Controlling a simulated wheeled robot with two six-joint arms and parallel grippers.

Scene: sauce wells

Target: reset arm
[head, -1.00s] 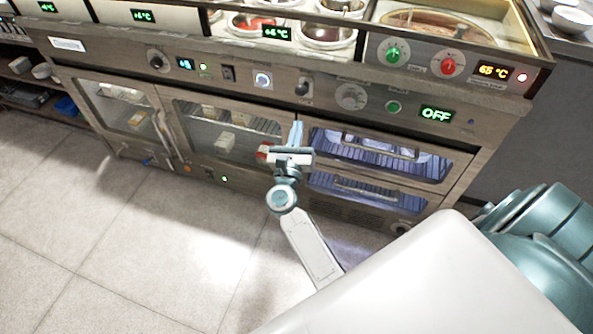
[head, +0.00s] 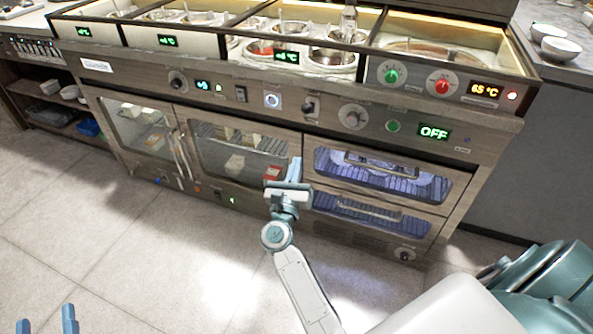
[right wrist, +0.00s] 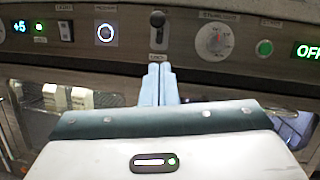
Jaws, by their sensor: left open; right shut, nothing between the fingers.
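My right gripper (head: 295,170) is in front of the counter, near the gap between the middle glass door and the drawers. Its two blue fingers are pressed together and empty; they also show in the right wrist view (right wrist: 159,80), pointing at the control panel below a black lever knob (right wrist: 157,20). My left gripper (head: 46,324) shows only its blue fingertips at the bottom left of the head view. The fingertips are apart over the floor, with nothing seen between them.
The counter's control panel (head: 330,107) carries knobs, displays and a lit OFF sign. Sauce wells (head: 332,60) sit on top. Glass doors (head: 240,155) and handled drawers (head: 380,175) are below. White bowls (head: 560,48) stand at the far right. The tiled floor in front is clear.

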